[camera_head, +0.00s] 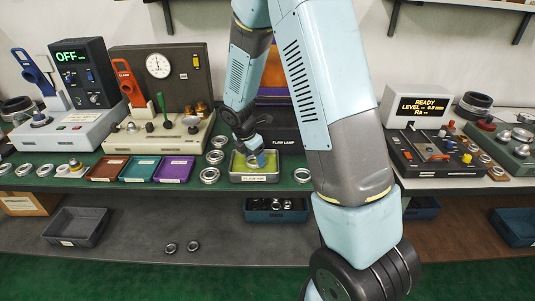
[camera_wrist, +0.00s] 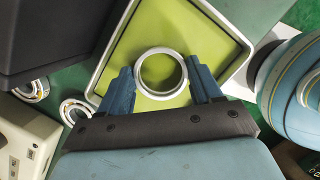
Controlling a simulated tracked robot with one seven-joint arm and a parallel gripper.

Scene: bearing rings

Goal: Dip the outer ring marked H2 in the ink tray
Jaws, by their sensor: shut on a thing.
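A silver outer ring (camera_wrist: 161,73) is held between the two blue fingers of my gripper (camera_wrist: 161,70). No H2 marking can be read on it. The ink tray, with a pale metal rim (camera_wrist: 112,50) and a yellow-green floor or fill, lies behind the ring in the wrist view. In the head view my gripper (camera_head: 256,156) points down inside the outline of the tray (camera_head: 254,178). The ring is mostly hidden there by the fingers. I cannot tell whether the ring touches the ink or hangs above it.
Several loose rings lie left of the tray, one at its near left (camera_head: 209,175), and one to its right (camera_head: 302,175). Brown, teal and purple trays (camera_head: 175,168) stand further left. A dark lamp box (camera_head: 280,125) stands behind.

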